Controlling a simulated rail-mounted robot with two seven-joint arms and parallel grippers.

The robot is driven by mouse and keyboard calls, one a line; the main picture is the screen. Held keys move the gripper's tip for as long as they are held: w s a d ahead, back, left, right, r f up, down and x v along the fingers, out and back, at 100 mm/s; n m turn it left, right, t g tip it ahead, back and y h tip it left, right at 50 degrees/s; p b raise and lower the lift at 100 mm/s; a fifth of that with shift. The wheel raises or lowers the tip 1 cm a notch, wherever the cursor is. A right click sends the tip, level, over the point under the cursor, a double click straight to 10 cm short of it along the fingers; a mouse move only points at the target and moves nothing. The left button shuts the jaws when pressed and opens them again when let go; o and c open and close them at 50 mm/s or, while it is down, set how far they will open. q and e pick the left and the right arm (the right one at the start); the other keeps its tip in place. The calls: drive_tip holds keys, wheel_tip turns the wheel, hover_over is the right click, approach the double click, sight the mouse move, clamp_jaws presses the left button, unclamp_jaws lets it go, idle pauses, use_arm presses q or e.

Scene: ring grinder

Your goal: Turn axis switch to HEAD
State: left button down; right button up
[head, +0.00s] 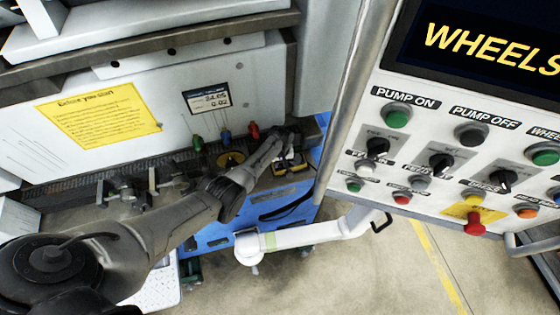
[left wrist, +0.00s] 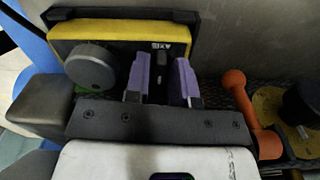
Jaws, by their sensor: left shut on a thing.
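A yellow-faced control box (head: 293,168) with a dark frame sits at the end of the machine's ledge in the head view. It fills the upper left of the left wrist view (left wrist: 115,30) and carries a round grey knob (left wrist: 91,66) and a small dark switch (left wrist: 162,62) beside it. My left gripper (head: 287,148) reaches down to this box. In the left wrist view its purple-padded fingers (left wrist: 162,80) stand on both sides of the small dark switch and are shut on it.
An orange-red handle (left wrist: 240,100) and a yellow disc with a black knob (left wrist: 295,105) lie right of the fingers. A large control panel (head: 450,150) with several buttons and knobs stands at the right. A white pipe arm (head: 305,235) crosses below. Floor is open at the bottom.

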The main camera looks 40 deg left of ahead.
use_arm(q)
drive_tip(key=m, duration=0.4)
drive_tip(key=shift+m, duration=0.3)
drive_tip(key=m, duration=0.4)
drive_tip(key=shift+m+p, duration=0.3)
drive_tip(key=shift+p, duration=0.05)
drive_tip(key=shift+m, duration=0.3)
drive_tip(key=c, duration=1.2)
unclamp_jaws()
